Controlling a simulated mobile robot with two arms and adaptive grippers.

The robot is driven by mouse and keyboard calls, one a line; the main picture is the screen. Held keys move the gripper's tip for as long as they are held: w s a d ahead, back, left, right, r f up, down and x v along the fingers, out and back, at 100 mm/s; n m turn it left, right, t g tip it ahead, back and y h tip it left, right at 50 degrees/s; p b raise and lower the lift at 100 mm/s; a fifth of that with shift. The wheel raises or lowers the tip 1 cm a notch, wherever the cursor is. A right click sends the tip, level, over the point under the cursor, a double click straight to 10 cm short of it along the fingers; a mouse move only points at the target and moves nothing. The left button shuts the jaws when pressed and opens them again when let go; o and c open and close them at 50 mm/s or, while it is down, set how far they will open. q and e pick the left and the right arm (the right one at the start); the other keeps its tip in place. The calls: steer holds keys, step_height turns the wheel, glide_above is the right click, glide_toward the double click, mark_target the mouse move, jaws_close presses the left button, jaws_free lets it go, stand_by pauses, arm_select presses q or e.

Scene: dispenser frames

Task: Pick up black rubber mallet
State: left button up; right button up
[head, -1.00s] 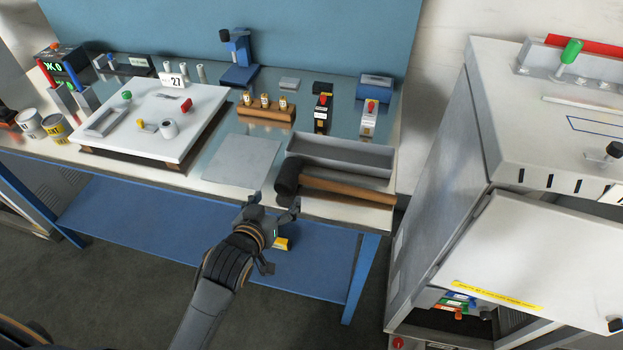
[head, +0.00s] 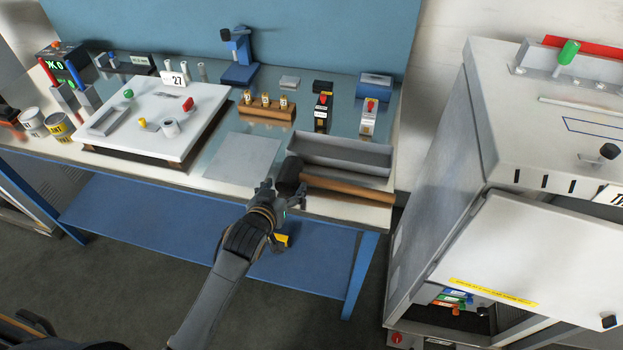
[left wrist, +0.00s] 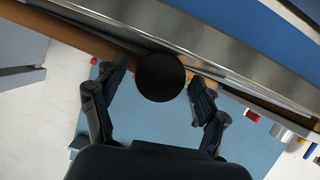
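The black rubber mallet lies at the table's front edge, its black head (head: 289,172) on the left and its brown wooden handle (head: 346,188) stretching right, in front of a grey tray. My left gripper (head: 279,188) is at the head, partly covering it in the head view. In the left wrist view the round black end of the head (left wrist: 160,77) sits between the two spread fingers of the left gripper (left wrist: 159,82), with a small gap visible on each side. The left gripper is open and holds nothing. My right gripper is not in view.
The grey tray (head: 340,163) stands just behind the mallet. A flat grey plate (head: 243,157) lies left of it. A white board (head: 150,115) takes up the table's left side. A grey cabinet (head: 440,190) with an open flap stands at the right.

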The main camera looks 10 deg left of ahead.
arm_select(q)
steer(key=c, duration=1.1)
steer(key=shift+w+r, duration=0.1)
jaws_close()
